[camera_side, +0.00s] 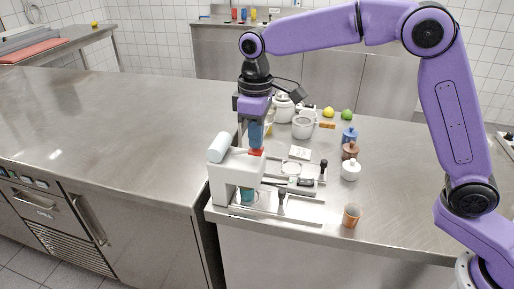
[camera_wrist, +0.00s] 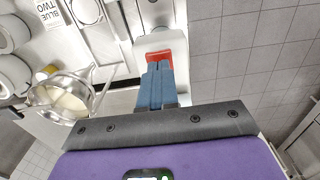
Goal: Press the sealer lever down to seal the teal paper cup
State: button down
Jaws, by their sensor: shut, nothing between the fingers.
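The pale cup sealer (camera_side: 230,172) stands at the left end of the steel counter. A red pad (camera_side: 257,153), apparently the lever's end, shows at its top; the rest of the lever is hard to make out. The teal paper cup (camera_side: 248,197) is low in the sealer, partly hidden by its body. My gripper (camera_side: 255,147) points down with its blue fingers shut and empty, right at the red pad. In the wrist view, the closed fingertips (camera_wrist: 158,66) overlap the near part of the red pad (camera_wrist: 166,56); I cannot tell if they touch.
An orange-brown cup (camera_side: 351,216) stands near the counter's front edge. White (camera_side: 351,170), brown (camera_side: 350,151) and blue (camera_side: 349,136) jars stand right of the sealer. A pot (camera_side: 303,128), a small card (camera_side: 299,152), a lemon (camera_side: 328,113) and a lime (camera_side: 346,114) lie behind. The left worktop (camera_side: 110,120) is clear.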

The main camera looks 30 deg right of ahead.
jog(key=shift+f, duration=1.05)
jog(key=shift+r, duration=2.45)
jog(key=shift+s+d, duration=0.1)
jog(key=shift+s, duration=0.3)
jog(key=s+d+f+n, duration=0.1)
jog(key=s+d+f, duration=0.1)
jog(key=s+d, duration=0.4)
jog(key=s+d+f+n, duration=0.1)
jog(key=s+d, duration=0.6)
jog(key=s, duration=0.7)
jog(key=s+d+f+n, duration=0.1)
jog(key=s+d+f, duration=0.2)
jog(key=s+d, duration=0.3)
jog(key=s, duration=0.5)
jog(key=shift+d+f+n, duration=0.15)
jog(key=shift+f+n, duration=0.15)
jog(key=shift+f, duration=0.05)
